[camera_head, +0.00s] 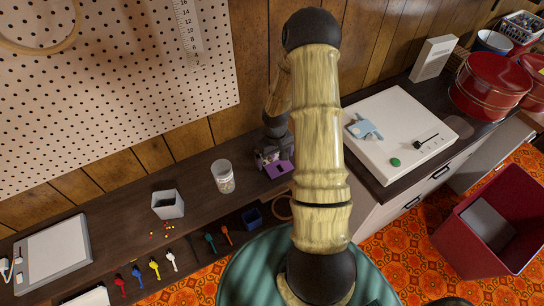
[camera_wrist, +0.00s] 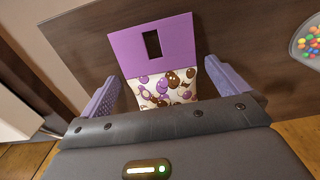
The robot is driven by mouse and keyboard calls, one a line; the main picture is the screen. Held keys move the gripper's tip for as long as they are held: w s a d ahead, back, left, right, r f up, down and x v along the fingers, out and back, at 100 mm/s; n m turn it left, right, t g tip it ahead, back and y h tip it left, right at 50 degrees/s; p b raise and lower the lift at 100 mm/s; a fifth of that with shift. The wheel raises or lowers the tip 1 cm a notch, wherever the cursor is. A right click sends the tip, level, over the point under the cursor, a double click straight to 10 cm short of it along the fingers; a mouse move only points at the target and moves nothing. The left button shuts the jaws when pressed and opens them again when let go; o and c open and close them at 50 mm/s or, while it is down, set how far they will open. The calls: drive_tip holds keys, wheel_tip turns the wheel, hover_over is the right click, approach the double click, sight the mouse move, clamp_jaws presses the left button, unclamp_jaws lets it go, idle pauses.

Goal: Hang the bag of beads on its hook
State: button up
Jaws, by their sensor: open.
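The bag of beads (camera_wrist: 165,88) has a purple header card (camera_wrist: 158,42) with a dark slot and a clear-looking pouch of brown, white and purple beads. It lies on the dark wooden bench, and the purple card also shows in the head view (camera_head: 280,169). My gripper (camera_wrist: 160,74) is open, with one purple finger on each side of the pouch; I cannot tell if either touches it. In the head view my gripper (camera_head: 270,158) is low over the bench, partly hidden by my arm. I cannot make out the hook in either view.
A clear jar of beads (camera_head: 223,178) stands left of my gripper. A grey open box (camera_head: 168,205) with loose beads beside it is further left. A white machine bed (camera_head: 400,130) is at right. Several coloured tools line the front edge.

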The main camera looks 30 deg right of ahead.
sight(275, 161)
drive_tip(key=c, duration=0.9)
drive_tip(key=shift+r, duration=0.15)
wheel_tip(275, 161, up, 10)
idle(0.5)
